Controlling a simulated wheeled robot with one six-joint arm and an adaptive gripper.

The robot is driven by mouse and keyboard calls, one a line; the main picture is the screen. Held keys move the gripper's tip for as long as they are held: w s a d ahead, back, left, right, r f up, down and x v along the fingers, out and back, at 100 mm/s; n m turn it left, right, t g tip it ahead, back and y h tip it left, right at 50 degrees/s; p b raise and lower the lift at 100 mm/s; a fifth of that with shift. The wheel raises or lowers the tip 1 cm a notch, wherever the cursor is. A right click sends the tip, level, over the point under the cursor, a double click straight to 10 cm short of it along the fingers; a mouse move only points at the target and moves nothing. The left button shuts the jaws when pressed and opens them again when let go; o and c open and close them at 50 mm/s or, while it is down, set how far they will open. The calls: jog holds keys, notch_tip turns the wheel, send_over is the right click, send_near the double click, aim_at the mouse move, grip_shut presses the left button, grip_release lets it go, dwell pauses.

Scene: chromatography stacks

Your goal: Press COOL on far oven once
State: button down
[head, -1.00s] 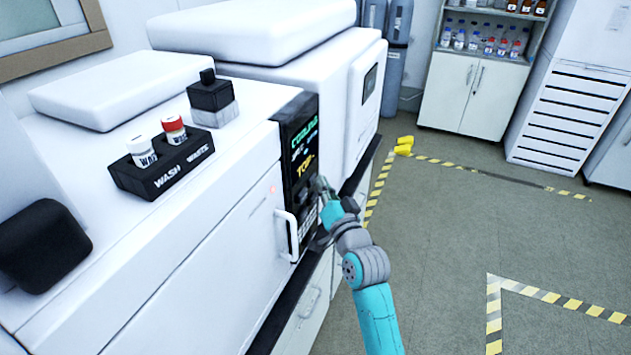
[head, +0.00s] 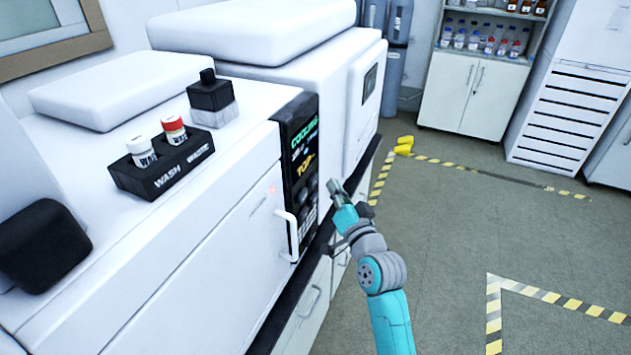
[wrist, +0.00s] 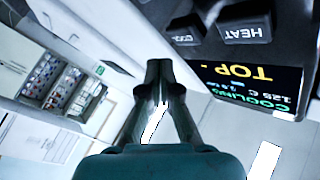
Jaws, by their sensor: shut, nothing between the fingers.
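The oven's black control panel (head: 301,165) is on the front of the white instrument. Its display shows green text that reads COOLING, with yellow TOP below. In the wrist view the display (wrist: 250,85) is upside down and reads TOP, COOLING and what looks like 129 C.
A white door handle (head: 287,236) sticks out left of the panel's lower part. A black WASH and WASTE holder (head: 162,175) with two capped vials stands on top. A dark counter edge (head: 322,240) runs below. The floor to the right is open, with striped tape.

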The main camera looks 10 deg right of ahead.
jog(key=shift+s+d, duration=0.55)
jog(key=shift+d, duration=0.2)
jog(key=shift+s+d, duration=0.55)
jog(key=shift+d, duration=0.15)
jog(key=shift+f, duration=0.1)
jog(key=s+f+n+g+h, duration=0.1)
jog(key=s+f+h, duration=0.1)
jog(key=s+f, duration=0.8)
jog(key=s+f+g+h, duration=0.1)
jog(key=s+f, duration=0.6)
jog(key=s, duration=0.7)
jog(key=s+r+n+g, duration=0.1)
jog(key=s+n, duration=0.1)
jog(key=s, duration=1.2)
jog(key=s+a+r+n+g, duration=0.1)
jog(key=s+n, duration=0.1)
jog(key=s, duration=1.2)
jog(key=shift+a+r+n+g, duration=0.15)
jog(key=shift+r+n+g, duration=0.15)
jog(key=shift+r, duration=0.1)
